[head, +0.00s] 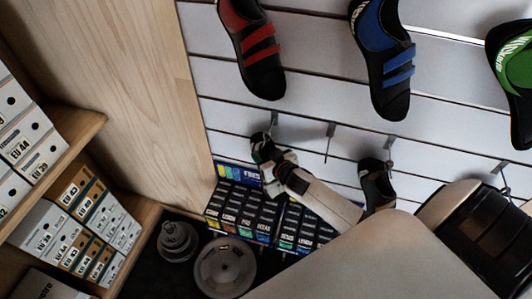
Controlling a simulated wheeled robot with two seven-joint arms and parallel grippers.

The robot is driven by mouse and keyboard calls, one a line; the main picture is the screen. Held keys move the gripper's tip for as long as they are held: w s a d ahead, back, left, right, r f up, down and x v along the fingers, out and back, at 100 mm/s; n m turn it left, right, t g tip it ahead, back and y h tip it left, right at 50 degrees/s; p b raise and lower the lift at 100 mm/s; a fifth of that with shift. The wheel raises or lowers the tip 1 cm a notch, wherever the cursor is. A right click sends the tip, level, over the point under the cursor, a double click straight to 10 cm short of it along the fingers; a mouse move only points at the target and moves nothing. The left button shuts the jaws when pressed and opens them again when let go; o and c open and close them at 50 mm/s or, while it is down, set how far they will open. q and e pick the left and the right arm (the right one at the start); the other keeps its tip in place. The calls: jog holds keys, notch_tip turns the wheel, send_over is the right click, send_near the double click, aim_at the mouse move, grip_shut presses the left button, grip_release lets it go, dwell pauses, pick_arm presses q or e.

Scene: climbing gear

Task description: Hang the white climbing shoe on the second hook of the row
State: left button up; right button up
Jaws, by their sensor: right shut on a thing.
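My right gripper (275,172) is small and far off near the slatted wall, at the lower left of the hook row. It is shut on a pale thing that I take for the white climbing shoe; its outline cannot be told clearly from the jaws. A dark shoe with a little green (261,147) shows just above the gripper, by the leftmost hook, its lower part hidden. The second hook (330,131) is bare, up and right of the gripper. A dark brown shoe (376,184) hangs toe down at the third hook (389,141). My left gripper is out of view.
Red (247,42), blue (383,55) and green (516,62) shoes hang above. Another hook (500,167) is at right. Small boxes (244,213) stand below the gripper. Weight plates (224,266) lie on the floor. A wooden panel (130,70) and shoe-box shelves (75,137) bound the left.

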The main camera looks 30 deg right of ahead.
jog(key=shift+s+a+r+p, duration=0.2)
jog(key=shift+s+a+p, duration=0.3)
jog(key=shift+s+a, duration=0.65)
jog(key=shift+a, duration=0.2)
jog(key=shift+s+a+p, duration=0.4)
jog(key=shift+s+a, duration=0.7)
jog(key=shift+a, duration=0.2)
jog(key=s+a+r+p, duration=0.1)
jog(key=s+a, duration=0.5)
jog(key=a, duration=0.1)
